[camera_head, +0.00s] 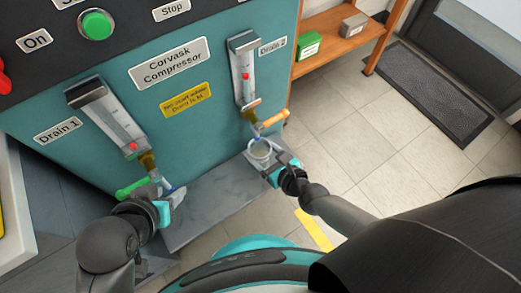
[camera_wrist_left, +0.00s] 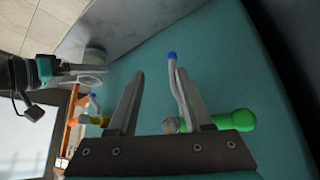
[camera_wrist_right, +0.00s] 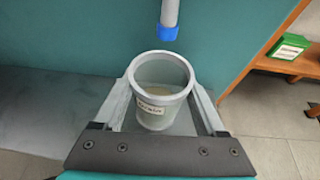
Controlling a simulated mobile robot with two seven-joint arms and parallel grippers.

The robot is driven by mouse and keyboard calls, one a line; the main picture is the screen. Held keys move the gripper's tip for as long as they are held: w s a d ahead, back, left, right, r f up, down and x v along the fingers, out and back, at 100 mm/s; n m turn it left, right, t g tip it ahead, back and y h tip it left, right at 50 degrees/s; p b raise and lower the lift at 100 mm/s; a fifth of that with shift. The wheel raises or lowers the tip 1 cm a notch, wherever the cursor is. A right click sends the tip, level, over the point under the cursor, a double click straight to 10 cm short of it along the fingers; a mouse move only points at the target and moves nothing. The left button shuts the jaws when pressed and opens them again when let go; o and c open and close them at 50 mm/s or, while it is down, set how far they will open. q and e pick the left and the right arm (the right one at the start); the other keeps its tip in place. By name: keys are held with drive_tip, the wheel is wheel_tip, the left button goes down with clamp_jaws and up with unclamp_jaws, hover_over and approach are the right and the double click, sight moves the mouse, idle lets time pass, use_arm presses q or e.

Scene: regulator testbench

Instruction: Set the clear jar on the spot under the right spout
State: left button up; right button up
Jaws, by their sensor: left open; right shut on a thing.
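The clear jar (camera_head: 261,149) is at the right end of the grey ledge, below the Drain 2 spout. In the right wrist view the jar (camera_wrist_right: 160,88) is upright, with a white label and something pale inside. My right gripper (camera_head: 272,166) is shut on it, a finger on each side. The right spout (camera_wrist_right: 169,20) has a blue tip, just above and behind the jar's rim. I cannot tell whether the jar touches the ledge. My left gripper (camera_wrist_left: 155,90) is open and empty near the Drain 1 spout (camera_wrist_left: 178,80) and its green valve handle (camera_wrist_left: 234,121).
The grey ledge (camera_head: 205,205) is clear between the two drains. The orange valve handle (camera_head: 273,119) is close above the jar. A wooden shelf (camera_head: 335,35) with a green box (camera_head: 309,45) stands at the right. Open tiled floor lies right of the bench.

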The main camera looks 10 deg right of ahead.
drive_tip(key=shift+f+b, duration=0.4)
drive_tip(key=shift+b, duration=0.05)
idle(0.5)
drive_tip(key=o, duration=1.5)
drive_tip(key=shift+r, duration=0.1)
